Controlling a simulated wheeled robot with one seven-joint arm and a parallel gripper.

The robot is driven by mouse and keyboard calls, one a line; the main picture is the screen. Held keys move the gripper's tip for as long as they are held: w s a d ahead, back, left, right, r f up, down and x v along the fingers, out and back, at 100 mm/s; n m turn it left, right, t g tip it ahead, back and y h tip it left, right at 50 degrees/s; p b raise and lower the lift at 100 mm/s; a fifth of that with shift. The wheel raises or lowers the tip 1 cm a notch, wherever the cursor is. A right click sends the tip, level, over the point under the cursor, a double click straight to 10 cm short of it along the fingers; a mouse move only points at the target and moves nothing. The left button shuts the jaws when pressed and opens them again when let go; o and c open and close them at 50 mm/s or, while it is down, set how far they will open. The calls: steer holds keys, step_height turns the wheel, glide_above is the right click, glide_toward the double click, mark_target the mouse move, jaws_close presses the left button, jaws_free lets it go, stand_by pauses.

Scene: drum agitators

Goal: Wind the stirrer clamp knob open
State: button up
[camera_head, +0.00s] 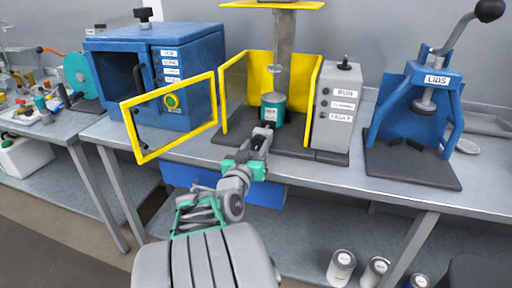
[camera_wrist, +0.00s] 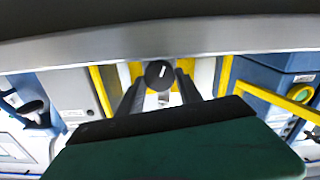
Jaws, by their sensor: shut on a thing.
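The clamp knob (camera_wrist: 160,73) is a black disc with a white line across its face. In the wrist view it sits between the tips of my two dark fingers. The line stands slightly tilted from vertical. My gripper (camera_wrist: 160,88) is shut on the knob. In the head view my gripper (camera_head: 265,131) reaches to the front of the stirrer, just below the teal can (camera_head: 273,110), and hides the knob. The stirrer (camera_head: 286,50) has a grey column and yellow guard panels. The dark green mass low in the wrist view hides much of the stirrer.
The yellow-framed guard door (camera_head: 137,152) stands open left of my arm. A grey control box (camera_head: 337,108) stands close right of the stirrer. A blue cabinet (camera_head: 190,60) is at left, a blue lid press (camera_head: 415,100) at right. The bench front edge (camera_wrist: 90,50) runs below the knob.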

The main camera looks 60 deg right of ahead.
steer(key=n, duration=0.5)
steer(key=shift+p, duration=0.35)
steer(key=o, duration=1.4)
steer(key=a, duration=0.5)
steer(key=s+a, duration=0.1)
steer(key=a, duration=0.1)
steer(key=shift+a+b, duration=0.35)
steer(key=shift+a, duration=0.05)
